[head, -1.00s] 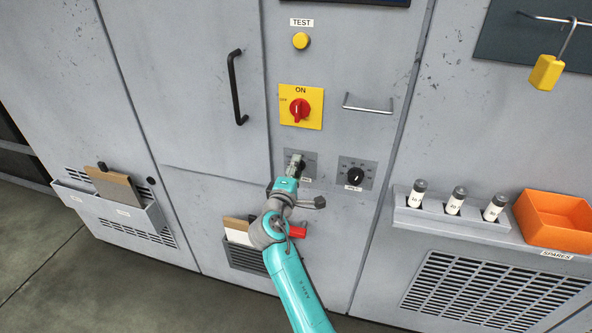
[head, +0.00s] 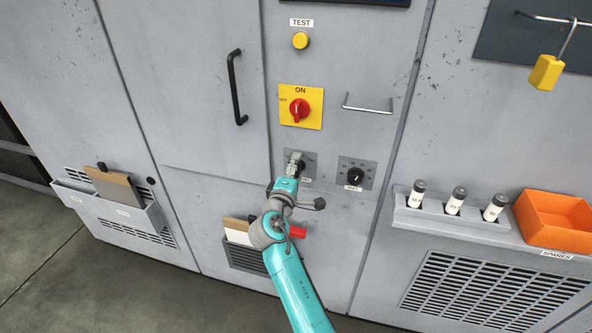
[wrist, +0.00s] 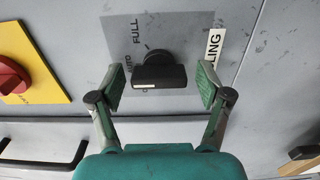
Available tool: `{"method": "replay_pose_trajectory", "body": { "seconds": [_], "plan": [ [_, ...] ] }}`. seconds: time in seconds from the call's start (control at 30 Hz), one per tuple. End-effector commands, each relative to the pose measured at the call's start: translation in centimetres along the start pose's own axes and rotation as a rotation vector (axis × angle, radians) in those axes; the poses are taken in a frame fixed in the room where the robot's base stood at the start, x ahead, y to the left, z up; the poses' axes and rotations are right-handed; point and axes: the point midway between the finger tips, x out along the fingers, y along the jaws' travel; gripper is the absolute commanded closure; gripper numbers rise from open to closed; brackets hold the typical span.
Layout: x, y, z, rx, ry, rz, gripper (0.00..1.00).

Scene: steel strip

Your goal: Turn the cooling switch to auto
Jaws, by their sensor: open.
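The cooling switch is a black knob (wrist: 160,72) on a grey plate (wrist: 122,32) in the wrist view. The plate reads FULL, with AUTO partly legible beside the knob and a lowest mark mostly hidden. A white label ending in "LING" (wrist: 215,48) is partly covered by a finger. My gripper (wrist: 161,88) is open, one finger on each side of the knob, with visible gaps between pads and knob. In the head view my gripper (head: 294,163) covers most of this switch. The knob's exact pointer setting is hard to tell.
A second black knob (head: 355,176) sits just right. A red rotary switch on a yellow plate (head: 301,107) is above, with a metal handle (head: 368,104) to its right. A paper holder (head: 243,250) is below. An orange bin (head: 553,218) stands on the right shelf.

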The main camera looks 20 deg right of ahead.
Motion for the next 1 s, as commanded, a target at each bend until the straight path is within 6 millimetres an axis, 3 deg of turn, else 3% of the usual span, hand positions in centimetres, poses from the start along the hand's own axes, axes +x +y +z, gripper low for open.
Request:
{"method": "replay_pose_trajectory", "body": {
  "seconds": [0.27, 0.7, 1.0],
  "plan": [
    [-2.0, 0.0, -0.1, 0.0, 0.003, 0.001, 0.23],
    [-10.1, -0.1, -0.1, 0.0, 0.003, -0.001, 0.23],
    [-12.0, 0.0, 0.0, 0.0, 0.0, 0.0, 0.23]
  ]
}}
